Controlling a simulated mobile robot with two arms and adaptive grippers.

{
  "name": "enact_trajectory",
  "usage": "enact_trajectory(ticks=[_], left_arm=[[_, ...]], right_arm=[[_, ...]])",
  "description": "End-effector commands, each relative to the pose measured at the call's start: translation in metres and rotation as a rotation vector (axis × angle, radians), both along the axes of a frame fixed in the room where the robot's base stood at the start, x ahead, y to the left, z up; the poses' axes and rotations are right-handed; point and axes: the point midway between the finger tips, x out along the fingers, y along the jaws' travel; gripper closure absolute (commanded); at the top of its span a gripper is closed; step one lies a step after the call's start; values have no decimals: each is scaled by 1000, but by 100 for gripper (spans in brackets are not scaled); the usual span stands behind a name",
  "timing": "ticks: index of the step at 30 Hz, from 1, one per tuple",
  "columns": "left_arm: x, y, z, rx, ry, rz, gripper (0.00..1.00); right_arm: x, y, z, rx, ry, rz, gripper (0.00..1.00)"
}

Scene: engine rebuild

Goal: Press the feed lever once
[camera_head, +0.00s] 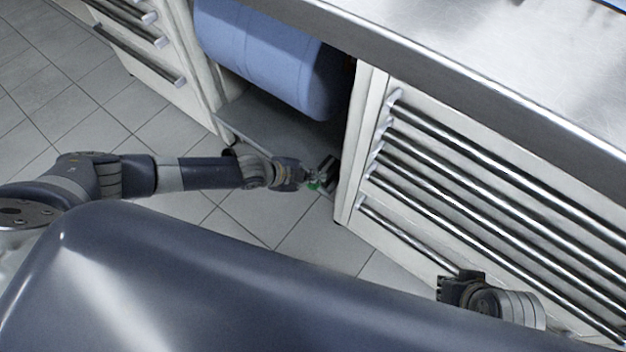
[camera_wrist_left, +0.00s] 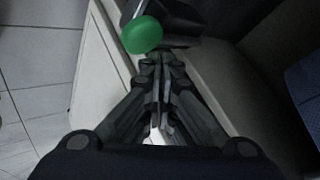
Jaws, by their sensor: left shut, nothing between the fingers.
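The feed lever shows as a green ball knob (camera_wrist_left: 142,35) by a dark block at the top of the left wrist view.
A large blue roll (camera_head: 265,55) hangs in the open bay under the steel worktop (camera_head: 480,60). Drawers with long metal handles (camera_head: 480,190) stand right of the bay, and more drawers (camera_head: 150,60) stand left. The tiled floor (camera_head: 270,215) is clear.

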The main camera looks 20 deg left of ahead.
Motion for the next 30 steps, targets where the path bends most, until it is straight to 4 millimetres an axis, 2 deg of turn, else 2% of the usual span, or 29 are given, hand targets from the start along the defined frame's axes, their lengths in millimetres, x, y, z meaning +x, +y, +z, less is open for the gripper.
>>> enact_trajectory(ticks=[7,30], left_arm=[[0,0,-9,0,0,0,100],[0,0,-13,0,0,0,100]], right_arm=[[0,0,-8,0,0,0,100],[4,1,-11,3,-19,1,100]])
